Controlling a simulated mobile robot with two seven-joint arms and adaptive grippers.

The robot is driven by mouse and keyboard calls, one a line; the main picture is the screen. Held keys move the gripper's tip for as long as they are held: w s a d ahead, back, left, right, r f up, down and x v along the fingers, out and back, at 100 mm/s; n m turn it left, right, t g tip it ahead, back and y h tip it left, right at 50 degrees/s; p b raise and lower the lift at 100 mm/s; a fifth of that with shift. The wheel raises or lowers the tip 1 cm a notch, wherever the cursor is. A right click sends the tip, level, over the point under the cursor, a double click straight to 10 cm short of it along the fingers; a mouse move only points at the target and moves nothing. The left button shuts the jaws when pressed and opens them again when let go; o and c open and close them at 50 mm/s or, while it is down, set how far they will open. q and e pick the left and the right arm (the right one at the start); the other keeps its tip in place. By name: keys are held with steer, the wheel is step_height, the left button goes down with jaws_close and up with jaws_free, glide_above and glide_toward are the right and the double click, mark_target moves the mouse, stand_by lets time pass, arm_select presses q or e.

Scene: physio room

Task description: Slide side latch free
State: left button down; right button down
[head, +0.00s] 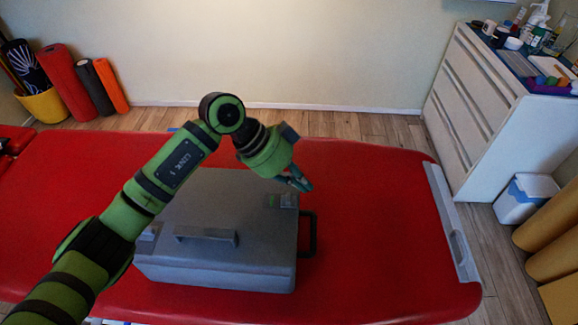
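A grey hard case (265,250) lies on the red treatment table (390,215), with a grey handle (206,236) on its upper face. A black loop-shaped handle (313,234) sticks out from its right side. A small grey-green fitting (282,200) sits near its far right corner; I cannot tell whether it is the side latch. My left gripper (303,184) is at that corner, its fingertips just beyond the fitting in the picture. I cannot tell whether they touch the case or how far apart they are. My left arm hides part of the case's left side. My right gripper is not in view.
A white drawer cabinet (480,100) with bottles and jars stands at the right. A white bin (526,198) and tan rolls (550,225) are below it. Rolled mats (65,80) stand by the far wall. The table right of the case is clear.

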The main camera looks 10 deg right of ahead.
mark_target(286, 196)
arm_select(q)
steer(key=f+p, duration=0.1)
steer(key=f, duration=0.2)
steer(key=shift+w+a+f+p, duration=0.1)
steer(key=shift+a+p, duration=0.1)
steer(key=shift+p, duration=0.2)
steer(key=shift+w+a, duration=0.1)
steer(key=shift+a, duration=0.35)
steer(key=a+p, duration=0.1)
steer(key=a, duration=0.1)
steer(key=shift+w+a+p, duration=0.3)
steer(key=shift+a+p, duration=0.1)
steer(key=shift+a+f, duration=0.1)
steer(key=shift+a, duration=0.15)
